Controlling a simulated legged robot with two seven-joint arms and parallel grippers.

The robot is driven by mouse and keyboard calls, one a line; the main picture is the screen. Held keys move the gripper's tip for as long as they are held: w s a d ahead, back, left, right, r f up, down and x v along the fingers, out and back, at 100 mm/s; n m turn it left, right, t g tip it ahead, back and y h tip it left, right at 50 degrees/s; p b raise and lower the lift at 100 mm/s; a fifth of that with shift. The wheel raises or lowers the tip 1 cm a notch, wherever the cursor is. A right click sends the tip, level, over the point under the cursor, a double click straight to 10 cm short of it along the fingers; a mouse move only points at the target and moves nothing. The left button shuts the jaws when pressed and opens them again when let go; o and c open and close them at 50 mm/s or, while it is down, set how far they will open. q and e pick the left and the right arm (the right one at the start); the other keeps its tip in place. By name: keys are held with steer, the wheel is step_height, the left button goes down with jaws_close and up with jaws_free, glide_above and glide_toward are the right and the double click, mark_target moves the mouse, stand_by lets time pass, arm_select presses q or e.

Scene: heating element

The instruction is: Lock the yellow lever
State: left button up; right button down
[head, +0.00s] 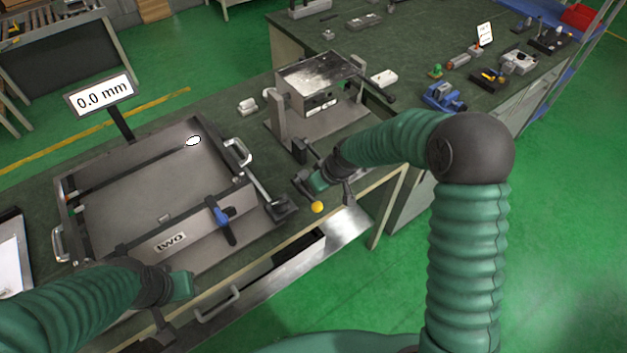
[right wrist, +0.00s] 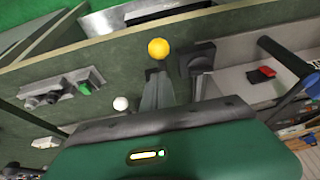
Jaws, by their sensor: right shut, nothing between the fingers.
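The open metal box (head: 170,241) has a blue-handled clamp (head: 221,215) and side handles. A "0.0 mm" sign (head: 100,95) stands behind it. A metal fixture (head: 320,85) stands behind my right gripper. A white ball (right wrist: 120,103) shows left of the knob in the wrist view.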

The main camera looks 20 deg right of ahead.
steer(key=shift+s+d+r+b, duration=0.95)
steer(key=shift+s+d+r, duration=1.2)
steer(key=shift+s+r, duration=1.55)
arm_select(q)
steer(key=shift+s+d, duration=0.3)
steer(key=shift+d, duration=0.3)
arm_select(e)
steer(key=s+f+m+g+h, duration=0.1)
steer(key=s+m, duration=0.3)
steer(key=s, duration=1)
steer(key=shift+s+f+h, duration=0.35)
steer(key=shift+f+h, duration=0.25)
steer(key=shift+f, duration=0.1)
arm_select(q)
steer(key=shift+s+a+f, duration=0.1)
steer(key=shift+a, duration=0.25)
arm_select(e)
steer(key=shift+s+a+r, duration=0.1)
steer(key=shift+a, duration=0.2)
